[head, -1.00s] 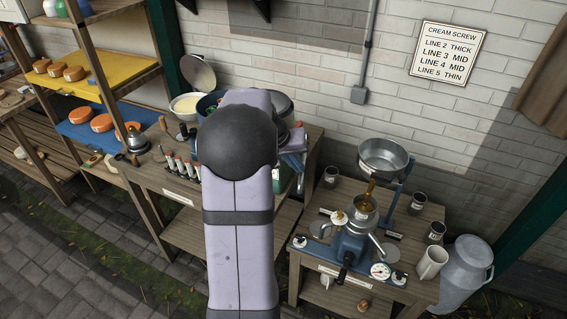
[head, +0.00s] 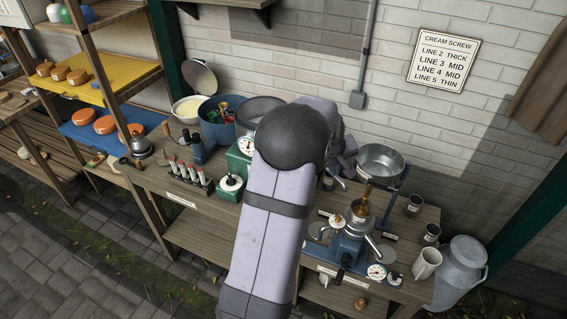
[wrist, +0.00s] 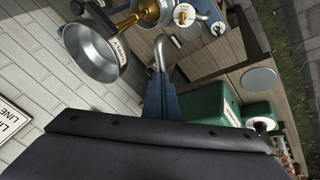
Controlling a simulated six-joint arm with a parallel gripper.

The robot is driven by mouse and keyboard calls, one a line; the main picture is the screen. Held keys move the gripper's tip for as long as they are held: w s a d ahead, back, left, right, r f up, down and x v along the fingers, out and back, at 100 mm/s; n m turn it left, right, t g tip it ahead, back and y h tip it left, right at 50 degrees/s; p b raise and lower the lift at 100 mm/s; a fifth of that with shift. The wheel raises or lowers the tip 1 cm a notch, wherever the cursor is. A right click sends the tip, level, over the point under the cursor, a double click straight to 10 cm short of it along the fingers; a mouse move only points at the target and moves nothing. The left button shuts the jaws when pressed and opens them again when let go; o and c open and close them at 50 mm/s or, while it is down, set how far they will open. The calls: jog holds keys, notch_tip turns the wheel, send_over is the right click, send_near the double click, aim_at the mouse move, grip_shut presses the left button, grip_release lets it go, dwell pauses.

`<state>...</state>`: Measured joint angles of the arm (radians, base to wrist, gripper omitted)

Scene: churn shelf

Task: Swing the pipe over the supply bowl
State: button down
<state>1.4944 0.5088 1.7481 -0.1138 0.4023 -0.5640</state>
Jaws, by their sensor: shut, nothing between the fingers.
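The supply bowl (head: 381,160), a wide silver pan, stands on a blue stand on the right table. It also shows at the upper left of the wrist view (wrist: 92,52). A brass pipe (head: 367,193) leads between it and the metal cup of the blue machine (head: 352,240); the pipe's far end is hard to make out. My gripper (wrist: 160,78) has its blue fingers shut and points toward the machine, apart from the brass pipe. A curved silver tube (wrist: 163,47) shows just past the fingertips; whether they touch it is unclear. My arm partly hides the gripper in the head view.
A green scale (head: 239,158) and a blue pot (head: 217,122) stand on the left table. Dark cups (head: 415,204), a white mug (head: 427,262) and a large milk can (head: 462,268) are to the right. A brick wall (head: 450,120) stands close behind.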

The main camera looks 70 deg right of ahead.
jog(key=s+d+n+t, duration=0.2)
jog(key=d+n, duration=0.3)
jog(key=d, duration=0.8)
jog(key=shift+s+d+n+t+y, duration=0.2)
jog(key=shift+s+n+t+y, duration=0.1)
jog(key=shift+s, duration=0.3)
jog(key=shift+a, duration=0.1)
dwell(0.4)
